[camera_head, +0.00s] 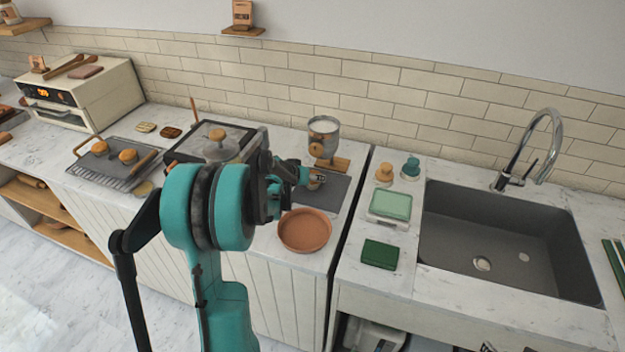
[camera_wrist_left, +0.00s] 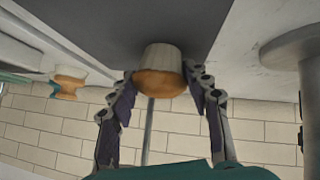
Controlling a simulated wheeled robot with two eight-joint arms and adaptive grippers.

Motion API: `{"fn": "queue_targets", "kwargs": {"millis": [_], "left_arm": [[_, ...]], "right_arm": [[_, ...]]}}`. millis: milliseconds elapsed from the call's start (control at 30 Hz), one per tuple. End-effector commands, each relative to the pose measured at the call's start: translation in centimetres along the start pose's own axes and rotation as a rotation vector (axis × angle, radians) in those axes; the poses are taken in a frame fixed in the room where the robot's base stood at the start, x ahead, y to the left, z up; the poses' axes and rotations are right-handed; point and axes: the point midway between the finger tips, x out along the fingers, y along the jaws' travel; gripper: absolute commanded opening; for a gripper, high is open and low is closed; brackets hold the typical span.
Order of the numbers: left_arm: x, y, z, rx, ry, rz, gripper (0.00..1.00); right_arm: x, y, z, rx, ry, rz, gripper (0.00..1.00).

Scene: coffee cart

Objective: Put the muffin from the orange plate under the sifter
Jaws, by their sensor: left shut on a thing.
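The muffin (camera_wrist_left: 160,80), with a pale wrapper and golden top, sits between the fingers of my left gripper (camera_wrist_left: 161,92). The gripper is shut on it. In the head view my left gripper (camera_head: 313,179) is over the dark grey mat (camera_head: 341,190), just in front of the sifter. The sifter (camera_head: 323,128) is a grey metal cup of white powder above a wooden base (camera_head: 336,164). The orange plate (camera_head: 305,232) is empty, nearer the counter's front edge. Whether the muffin touches the mat is unclear. My right gripper is not in view.
A stove with a lidded pan (camera_head: 217,146) stands left of the sifter, partly behind my left arm. A tray with buns (camera_head: 105,160) is further left. A gap separates this counter from the sink (camera_head: 500,240) counter, which holds green containers (camera_head: 390,205).

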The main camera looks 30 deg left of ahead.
Motion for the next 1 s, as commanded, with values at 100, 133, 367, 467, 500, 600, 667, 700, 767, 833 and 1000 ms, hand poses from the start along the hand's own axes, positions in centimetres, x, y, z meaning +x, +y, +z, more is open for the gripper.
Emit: {"fn": "queue_targets", "kwargs": {"millis": [100,133,367,467,500,600,667,700,767,833,1000], "left_arm": [[0.3,-0.1,0.2,0.0,0.0,0.0,0.15],[0.3,-0.1,0.3,0.0,0.0,0.0,0.51],[0.2,0.0,0.2,0.0,0.0,0.0,0.69],[0.2,-0.1,0.2,0.0,0.0,0.0,0.69],[0.2,0.0,0.1,0.0,0.0,0.0,0.69],[-0.2,0.1,-0.2,0.0,0.0,0.0,0.69],[-1.0,0.1,-0.2,-0.002,0.001,-0.001,0.69],[-1.7,0.1,-0.2,-0.002,0.001,-0.001,0.69],[-2.9,0.1,-0.2,-0.003,0.0,0.0,0.69],[-4.6,0.1,-0.2,-0.003,0.0,-0.001,0.69],[-8.4,0.1,-0.2,-0.003,0.001,-0.001,0.69]], "right_arm": [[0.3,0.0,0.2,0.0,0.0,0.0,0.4],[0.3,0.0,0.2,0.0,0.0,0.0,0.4],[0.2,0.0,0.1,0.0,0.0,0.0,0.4],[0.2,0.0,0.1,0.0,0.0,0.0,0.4],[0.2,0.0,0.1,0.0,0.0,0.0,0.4],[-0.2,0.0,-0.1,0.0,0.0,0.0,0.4],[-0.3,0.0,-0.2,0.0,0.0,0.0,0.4],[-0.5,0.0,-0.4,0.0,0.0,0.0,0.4],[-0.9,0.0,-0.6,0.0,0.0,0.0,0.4],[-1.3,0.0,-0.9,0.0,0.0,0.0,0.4],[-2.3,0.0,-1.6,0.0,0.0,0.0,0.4]]}}
